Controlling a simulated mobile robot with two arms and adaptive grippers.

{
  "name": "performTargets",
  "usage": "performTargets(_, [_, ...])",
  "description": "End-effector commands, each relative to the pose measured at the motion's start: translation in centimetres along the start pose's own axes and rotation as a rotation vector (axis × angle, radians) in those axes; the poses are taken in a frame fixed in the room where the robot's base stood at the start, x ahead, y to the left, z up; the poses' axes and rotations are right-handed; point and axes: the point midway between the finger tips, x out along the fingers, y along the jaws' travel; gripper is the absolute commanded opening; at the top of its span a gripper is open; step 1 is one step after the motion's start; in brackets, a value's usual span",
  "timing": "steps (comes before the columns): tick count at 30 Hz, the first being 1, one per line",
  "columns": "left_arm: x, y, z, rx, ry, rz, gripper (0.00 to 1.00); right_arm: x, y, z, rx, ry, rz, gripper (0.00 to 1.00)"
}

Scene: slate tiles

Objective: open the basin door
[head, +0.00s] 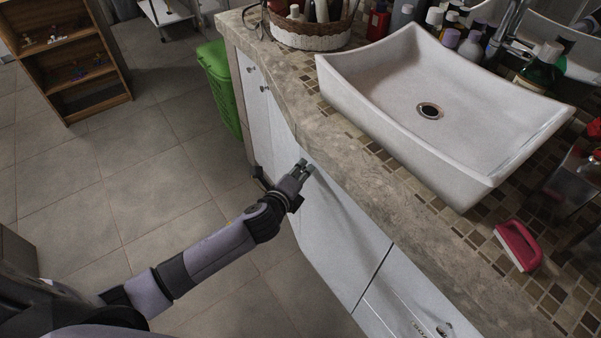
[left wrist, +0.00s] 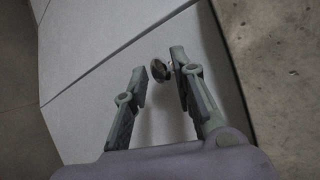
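The white basin door (head: 345,240) is a flat cabinet front below the stone counter. It looks shut, with a dark seam along its edge. My left gripper (head: 304,168) is at the upper part of this front, just under the counter edge. In the left wrist view the gripper (left wrist: 158,64) is open, its fingers pointing at the white door panel (left wrist: 120,85). A small dark round knob (left wrist: 159,70) shows between the fingertips, closer to the right finger. I cannot tell whether that finger touches it. The knob is hidden in the head view. My right gripper is not in view.
The stone counter edge (head: 345,160) overhangs close to the gripper. A white basin (head: 390,95) and a red brush (head: 517,245) stand on the counter. A green bin (head: 219,85) is beside the cabinet's far end. The tiled floor (head: 150,170) in front is clear.

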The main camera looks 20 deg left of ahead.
Motion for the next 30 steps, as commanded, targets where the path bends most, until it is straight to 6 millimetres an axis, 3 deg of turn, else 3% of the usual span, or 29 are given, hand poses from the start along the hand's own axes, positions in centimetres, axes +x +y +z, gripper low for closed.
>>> performTargets(6, [0.00,-0.02,-0.02,0.000,0.000,0.000,0.23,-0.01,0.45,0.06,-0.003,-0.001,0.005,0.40])
performTargets(17, [-0.02,0.00,0.00,0.000,0.000,0.000,0.00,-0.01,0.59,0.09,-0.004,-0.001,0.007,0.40])
performTargets(30, [-0.03,0.02,0.01,0.000,0.000,0.000,0.00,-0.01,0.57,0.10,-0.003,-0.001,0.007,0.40])
